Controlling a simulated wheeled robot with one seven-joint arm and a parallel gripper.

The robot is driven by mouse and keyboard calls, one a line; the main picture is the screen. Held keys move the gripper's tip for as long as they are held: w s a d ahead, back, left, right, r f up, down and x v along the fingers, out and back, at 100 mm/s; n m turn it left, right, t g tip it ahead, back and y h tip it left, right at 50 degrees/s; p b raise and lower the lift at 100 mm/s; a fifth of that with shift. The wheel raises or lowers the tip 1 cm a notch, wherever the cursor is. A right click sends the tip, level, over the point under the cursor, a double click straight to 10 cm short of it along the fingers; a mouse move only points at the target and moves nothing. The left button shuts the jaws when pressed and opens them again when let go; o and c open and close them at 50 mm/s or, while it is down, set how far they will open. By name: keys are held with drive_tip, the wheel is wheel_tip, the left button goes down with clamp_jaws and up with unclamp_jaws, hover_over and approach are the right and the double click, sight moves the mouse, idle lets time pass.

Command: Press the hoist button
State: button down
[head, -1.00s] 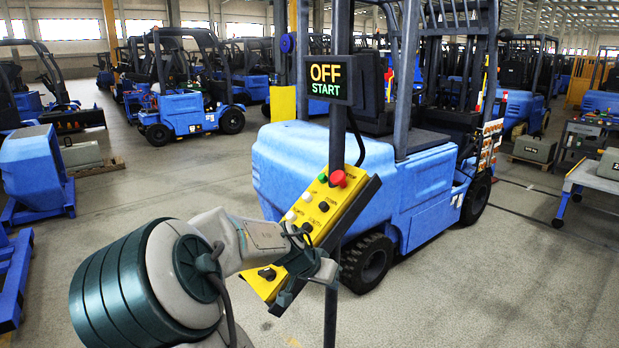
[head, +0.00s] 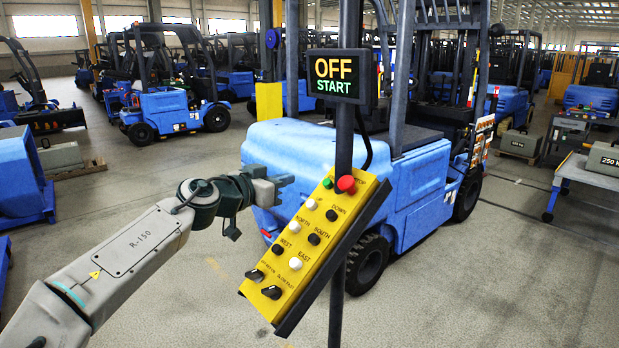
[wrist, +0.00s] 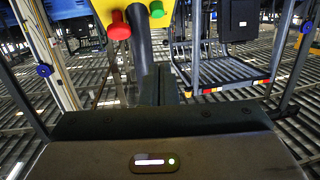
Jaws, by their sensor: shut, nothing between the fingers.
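A yellow control panel (head: 303,243) is tilted on a dark post. It carries a red button (head: 346,184) and a green button (head: 327,184) at its top. No label reading HOIST is legible. My gripper (head: 283,181) is shut and empty, left of the panel's top and apart from the buttons. The wrist view shows its dark fingers (wrist: 158,82) together, with the red button (wrist: 119,27) and green button (wrist: 157,9) beyond.
A display (head: 338,76) above the panel reads OFF over START. A blue forklift (head: 408,195) stands close behind the post. Open floor lies at the front right.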

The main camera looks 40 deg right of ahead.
drive_tip(key=p, duration=0.4)
approach(328, 179)
drive_tip(key=d+r, duration=0.3)
drive_tip(key=shift+w+d+f, duration=0.25)
drive_tip(key=shift+d+f, duration=0.25)
drive_tip(key=shift+w+d+f, duration=0.3)
drive_tip(key=shift+d+f, duration=0.15)
drive_tip(key=shift+f, duration=0.05)
drive_tip(key=shift+w+d+f+p, duration=0.15)
drive_tip(key=shift+d+f+p, duration=0.25)
drive_tip(key=shift+f, duration=0.3)
drive_tip(key=shift+a+f, duration=0.1)
